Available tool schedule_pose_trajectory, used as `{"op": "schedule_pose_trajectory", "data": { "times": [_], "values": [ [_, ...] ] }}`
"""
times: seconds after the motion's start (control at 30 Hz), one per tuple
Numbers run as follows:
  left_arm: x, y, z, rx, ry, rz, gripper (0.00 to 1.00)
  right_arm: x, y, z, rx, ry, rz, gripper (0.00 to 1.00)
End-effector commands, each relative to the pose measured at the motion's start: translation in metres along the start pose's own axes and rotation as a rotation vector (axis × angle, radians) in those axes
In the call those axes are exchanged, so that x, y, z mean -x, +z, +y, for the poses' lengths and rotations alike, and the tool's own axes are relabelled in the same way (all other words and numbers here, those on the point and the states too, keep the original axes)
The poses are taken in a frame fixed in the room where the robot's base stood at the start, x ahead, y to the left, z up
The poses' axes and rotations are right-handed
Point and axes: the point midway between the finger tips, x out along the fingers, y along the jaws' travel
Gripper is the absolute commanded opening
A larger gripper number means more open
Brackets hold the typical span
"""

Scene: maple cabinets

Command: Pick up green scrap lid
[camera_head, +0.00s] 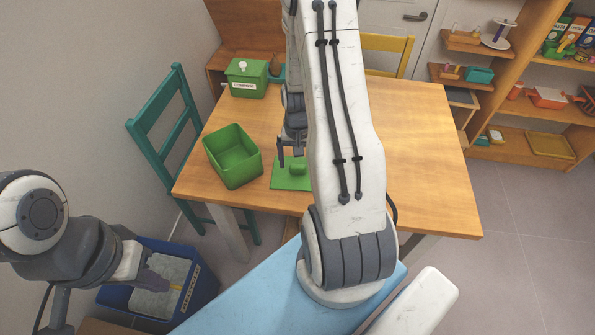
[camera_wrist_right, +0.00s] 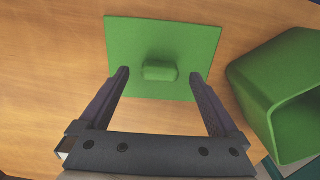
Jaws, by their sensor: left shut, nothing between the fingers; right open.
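The green scrap lid (camera_head: 287,182) lies flat on the wooden table near its front edge, partly hidden by my right arm in the head view. In the right wrist view the lid (camera_wrist_right: 128,40) shows as a flat green square with a small raised handle (camera_wrist_right: 160,71) at its middle. My right gripper (camera_wrist_right: 160,76) is open, with its fingers on either side of the handle in the picture and nothing between them. In the head view the right gripper (camera_head: 290,160) is over the lid. My left gripper (camera_head: 172,282) is shut and empty, low at the left, away from the table.
An open green bin (camera_head: 234,168) stands beside the lid; it also shows in the wrist view (camera_wrist_right: 262,80). A green labelled box (camera_head: 246,87) stands at the table's back left. A teal chair (camera_head: 150,123) is left of the table. A blue crate (camera_head: 206,283) sits below my left gripper.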

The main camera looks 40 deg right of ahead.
Motion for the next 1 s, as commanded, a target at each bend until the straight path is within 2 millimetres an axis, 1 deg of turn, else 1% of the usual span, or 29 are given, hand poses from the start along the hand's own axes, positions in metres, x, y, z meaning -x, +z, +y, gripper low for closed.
{"op": "schedule_pose_trajectory", "data": {
  "times": [0.03,0.13,0.23,0.4,0.43,0.47,0.5,0.57,0.6,0.63,0.67,0.87,1.0],
  "values": [
    [0.001,0.0,0.0,0.0,0.0,0.0,0.0,-0.008,0.001,0.0,0.0,0.001,-0.004,0.97],
    [0.001,0.0,0.0,0.0,0.0,0.0,0.0,-0.018,0.001,0.0,0.0,0.0,-0.002,0.97],
    [0.001,0.0,0.0,0.0,0.0,0.0,0.0,-0.022,0.0,0.0,0.0,-0.001,0.0,0.97],
    [0.001,0.0,0.0,0.0,0.0,0.0,0.0,-0.021,0.0,0.0,0.0,-0.001,0.001,0.97],
    [0.001,0.0,0.0,0.0,0.0,0.0,0.0,-0.021,0.0,0.0,0.0,-0.001,0.001,0.9],
    [0.001,0.0,0.0,0.0,0.0,0.0,0.0,-0.021,0.0,0.0,0.0,-0.001,0.001,0.78],
    [0.001,0.0,0.0,0.0,0.0,0.0,0.0,-0.021,0.0,0.0,0.0,-0.001,0.001,0.63],
    [0.001,0.0,0.0,0.0,0.0,0.0,0.0,-0.021,0.0,0.0,0.001,-0.001,0.001,0.4],
    [0.001,0.0,0.0,0.0,0.0,0.0,0.0,-0.021,0.0,0.0,0.001,-0.001,0.001,0.25],
    [0.001,0.0,0.0,0.0,0.0,0.0,0.0,-0.021,0.0,0.0,0.001,-0.001,0.001,0.13],
    [0.001,0.0,0.0,0.0,0.0,0.0,0.0,-0.021,0.0,0.0,0.001,-0.001,0.0,0.06],
    [0.001,0.0,0.0,0.0,0.0,0.0,0.0,-0.021,0.0,0.0,0.001,-0.001,0.001,0.05],
    [0.0,0.0,0.0,0.0,0.0,0.0,0.0,-0.016,-0.001,0.0,0.0,-0.002,0.002,0.05]
  ]
}}
